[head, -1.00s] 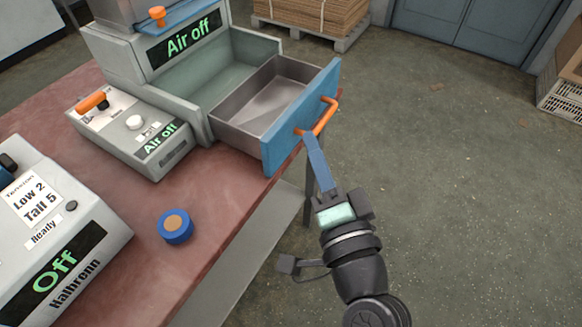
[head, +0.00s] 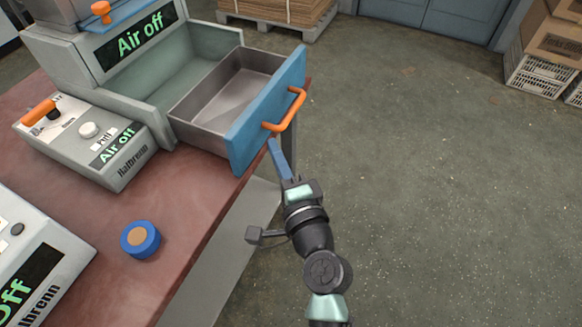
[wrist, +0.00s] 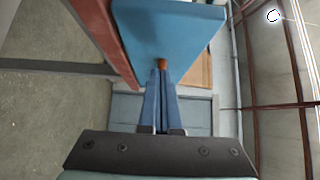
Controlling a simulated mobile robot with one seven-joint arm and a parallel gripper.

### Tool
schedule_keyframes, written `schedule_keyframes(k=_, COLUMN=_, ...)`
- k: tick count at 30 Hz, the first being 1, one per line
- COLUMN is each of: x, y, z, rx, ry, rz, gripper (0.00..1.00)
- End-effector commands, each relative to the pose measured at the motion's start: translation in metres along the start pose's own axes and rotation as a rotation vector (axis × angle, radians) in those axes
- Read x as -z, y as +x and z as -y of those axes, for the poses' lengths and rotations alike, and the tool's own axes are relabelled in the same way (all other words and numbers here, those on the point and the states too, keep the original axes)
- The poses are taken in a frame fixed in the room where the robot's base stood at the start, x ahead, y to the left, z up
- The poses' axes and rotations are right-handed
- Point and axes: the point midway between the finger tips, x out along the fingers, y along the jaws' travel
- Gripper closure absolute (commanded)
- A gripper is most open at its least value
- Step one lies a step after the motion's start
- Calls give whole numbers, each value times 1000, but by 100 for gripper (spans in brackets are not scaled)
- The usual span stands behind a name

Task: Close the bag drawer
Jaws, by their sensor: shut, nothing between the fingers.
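The bag drawer (head: 222,100) is pulled out of the grey machine and looks empty inside. Its blue front panel (head: 262,112) carries an orange bar handle (head: 287,112). My gripper (head: 273,146) is shut, with its blue fingers just below the near end of the handle and close to the panel's lower edge. In the wrist view the shut fingertips (wrist: 160,72) point at the blue panel (wrist: 168,35). A small bit of the orange handle (wrist: 163,63) shows right at the tips; I cannot tell whether they touch.
The machine (head: 120,60) reads "Air off". A control box (head: 85,140) with an orange lever sits beside it on the reddish table (head: 190,200). The floor to the right is clear; crates (head: 540,78) stand farther off.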

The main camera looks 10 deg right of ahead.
Motion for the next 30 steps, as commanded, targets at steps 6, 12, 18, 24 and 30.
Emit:
schedule_keyframes(k=6, x=-16, y=16, z=1, rx=0, ry=-1, rz=0, gripper=100)
schedule_keyframes(k=12, x=-18, y=18, z=0, rx=0, ry=-1, rz=-1, gripper=100)
schedule_keyframes(k=18, x=-18, y=17, z=0, rx=0, ry=-1, rz=-1, gripper=100)
schedule_keyframes(k=24, x=-28, y=27, z=2, rx=-1, ry=0, rz=1, gripper=100)
schedule_keyframes(k=30, x=-59, y=56, z=4, rx=0, ry=0, rz=6, gripper=100)
